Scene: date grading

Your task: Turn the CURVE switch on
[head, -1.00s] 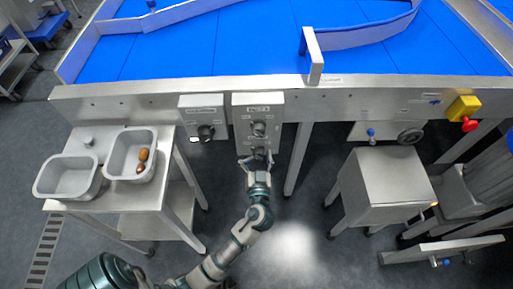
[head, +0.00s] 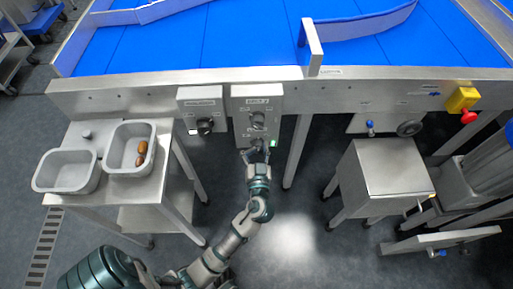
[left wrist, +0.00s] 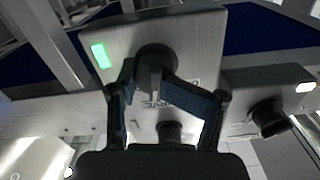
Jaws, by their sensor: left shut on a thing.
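A grey control box (head: 241,131) hangs under the belt frame, with an upper black knob (head: 258,120) and a lower one largely hidden by my left gripper (head: 257,149). The labels are too small to read, so I cannot tell which is CURVE. In the left wrist view, my left gripper (left wrist: 167,88) is shut on the lower switch knob (left wrist: 155,62), with a finger on either side. My right gripper is not in view.
A second box with a black knob (head: 205,127) and a white lamp (head: 193,132) is just left. A steel table (head: 120,190) with two grey bins stands at left. A metal stand (head: 395,167) is at right. A red emergency button (head: 468,117) is farther right.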

